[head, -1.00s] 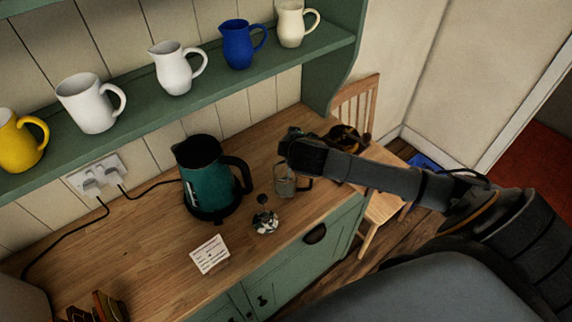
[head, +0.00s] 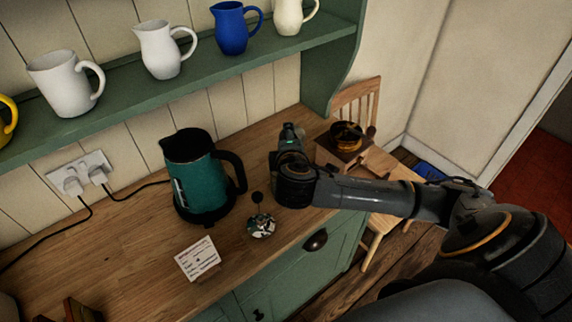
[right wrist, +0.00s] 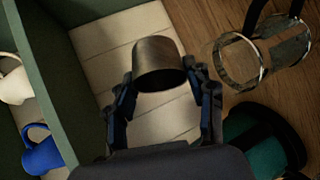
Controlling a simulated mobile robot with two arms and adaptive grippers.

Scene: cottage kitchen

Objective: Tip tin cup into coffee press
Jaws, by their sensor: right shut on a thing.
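In the right wrist view my right gripper (right wrist: 163,88) is shut on the tin cup (right wrist: 157,58), with a finger on each side. The cup's dark mouth faces the bottom of that picture, and its contents cannot be made out. The glass coffee press (right wrist: 288,46) stands on the counter beside the cup, apart from it in the picture, its open mouth towards the cup. In the head view my right gripper (head: 290,138) is over the counter, right of the kettle. My wrist hides most of the press and cup there. My left gripper is not in view.
A teal kettle (head: 196,175) stands left of my wrist. A plunger (head: 261,222) and a card (head: 198,259) are in front. A wooden grinder (head: 347,140) is at the right. The shelf (head: 190,78) with jugs hangs above. The left counter has free room.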

